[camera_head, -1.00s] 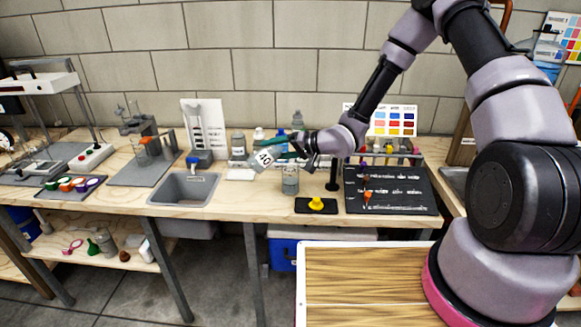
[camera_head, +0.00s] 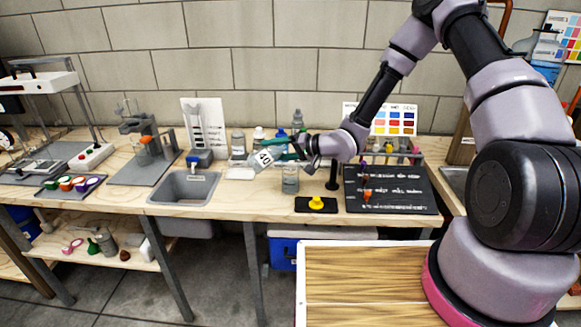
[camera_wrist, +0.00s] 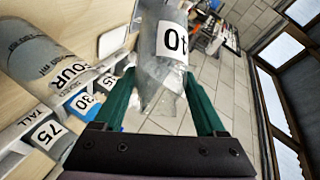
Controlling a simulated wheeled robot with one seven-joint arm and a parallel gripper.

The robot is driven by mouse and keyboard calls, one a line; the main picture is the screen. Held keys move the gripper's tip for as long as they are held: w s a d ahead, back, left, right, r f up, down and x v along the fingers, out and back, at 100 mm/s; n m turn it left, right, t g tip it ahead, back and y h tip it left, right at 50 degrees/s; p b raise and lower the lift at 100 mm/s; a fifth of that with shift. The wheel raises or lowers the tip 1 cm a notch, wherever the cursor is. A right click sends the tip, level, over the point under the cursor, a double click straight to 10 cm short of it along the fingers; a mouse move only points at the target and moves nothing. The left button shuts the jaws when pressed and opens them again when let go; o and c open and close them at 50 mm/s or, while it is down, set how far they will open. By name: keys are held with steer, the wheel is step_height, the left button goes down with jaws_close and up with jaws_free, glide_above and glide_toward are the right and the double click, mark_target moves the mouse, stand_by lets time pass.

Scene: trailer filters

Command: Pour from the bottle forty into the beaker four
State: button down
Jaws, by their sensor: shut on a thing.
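The bottle forty (camera_head: 257,160), clear with a white 40 label, is held tilted above the bench; it also shows in the wrist view (camera_wrist: 162,75). My gripper (camera_head: 287,151), with green fingers, is shut on it, and the fingers flank it in the wrist view (camera_wrist: 160,100). The beaker four (camera_head: 290,182), a clear cylinder, stands upright on the bench just below and right of the bottle. Its FOUR marking shows at the left of the wrist view (camera_wrist: 48,65). I cannot tell whether any liquid is leaving the bottle.
A grey sink (camera_head: 184,188) lies to the left. A black mat with a yellow knob (camera_head: 316,204) is in front of the beaker. A black board (camera_head: 400,192) lies to the right. Several bottles stand behind. Tags marked 30 (camera_wrist: 84,101) and 75 (camera_wrist: 46,134) show in the wrist view.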

steer(key=shift+f, duration=0.1)
stand_by(0.3)
steer(key=shift+r+m+y+p, duration=0.35)
steer(key=shift+m+y, duration=0.25)
steer(key=shift+y, duration=0.3)
stand_by(0.9)
steer(key=shift+w+d+r+m+y+p, duration=0.25)
steer(key=shift+d+m+y+p, duration=0.2)
steer(key=shift+m+y, duration=0.25)
stand_by(2.3)
